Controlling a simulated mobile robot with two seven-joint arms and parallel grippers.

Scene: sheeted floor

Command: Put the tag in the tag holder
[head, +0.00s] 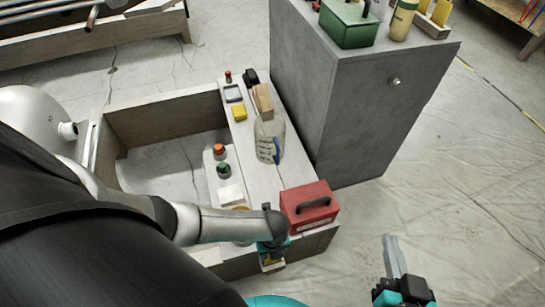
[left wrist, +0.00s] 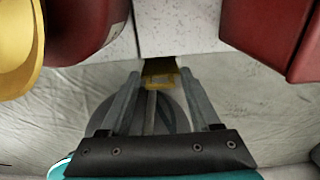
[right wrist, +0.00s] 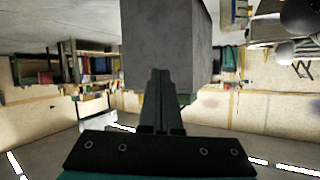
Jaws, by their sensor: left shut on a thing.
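My left gripper (head: 271,250) is at the near end of the light bench (head: 290,170), beside the red box. In the left wrist view its fingers (left wrist: 158,90) are shut on a small yellow piece, probably the tag (left wrist: 160,80), at the bench edge. The arm and gripper hide most of this piece in the head view. I cannot make out the tag holder for certain. My right gripper (head: 393,255) hangs over the floor to the right of the bench, its fingers together and empty. In the right wrist view the fingers (right wrist: 160,90) also meet.
A red box with a black handle (head: 310,207) stands on the bench close to my left gripper. A tall grey cabinet (head: 350,105) stands behind. The floor at right is clear.

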